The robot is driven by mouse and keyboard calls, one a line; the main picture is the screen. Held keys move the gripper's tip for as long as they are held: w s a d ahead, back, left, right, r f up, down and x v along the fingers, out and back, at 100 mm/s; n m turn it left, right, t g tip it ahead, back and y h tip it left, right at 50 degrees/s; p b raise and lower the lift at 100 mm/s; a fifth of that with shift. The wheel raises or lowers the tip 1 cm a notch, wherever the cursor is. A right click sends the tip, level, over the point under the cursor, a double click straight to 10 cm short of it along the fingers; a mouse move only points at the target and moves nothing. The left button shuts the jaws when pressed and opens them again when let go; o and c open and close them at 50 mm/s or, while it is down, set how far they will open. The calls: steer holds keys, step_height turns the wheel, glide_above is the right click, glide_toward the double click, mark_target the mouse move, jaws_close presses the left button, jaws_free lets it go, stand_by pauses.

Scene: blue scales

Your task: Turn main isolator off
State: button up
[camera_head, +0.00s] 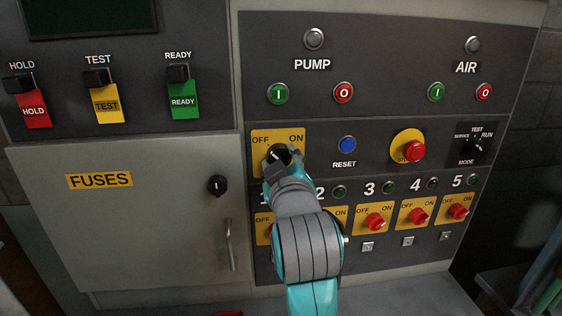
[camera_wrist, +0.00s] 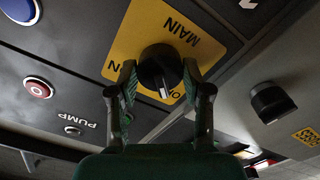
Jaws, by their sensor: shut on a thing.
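The main isolator is a black rotary knob (camera_head: 278,154) on a yellow plate (camera_head: 263,136) marked OFF at left and ON at right in the head view. In the wrist view the knob (camera_wrist: 158,66) sits between my two fingers, and the plate (camera_wrist: 150,22) reads MAIN upside down. My gripper (camera_wrist: 160,74) is shut on the knob, one finger on each side. The knob's white pointer mark faces the lower edge of the wrist view, close to partly covered lettering. In the head view my gripper (camera_head: 283,160) covers the lower part of the knob and plate.
A blue RESET button (camera_head: 347,144) and a red stop button (camera_head: 414,151) lie to the right. Red numbered switches (camera_head: 375,222) sit below. The FUSES door (camera_head: 130,220) has a black lock knob (camera_head: 217,185) and a handle (camera_head: 229,245) to the left.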

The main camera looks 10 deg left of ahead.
stand_by(0.3)
steer(key=o, duration=1.2)
steer(key=shift+c, duration=0.2)
steer(key=shift+s, duration=0.1)
steer(key=v, duration=1.2)
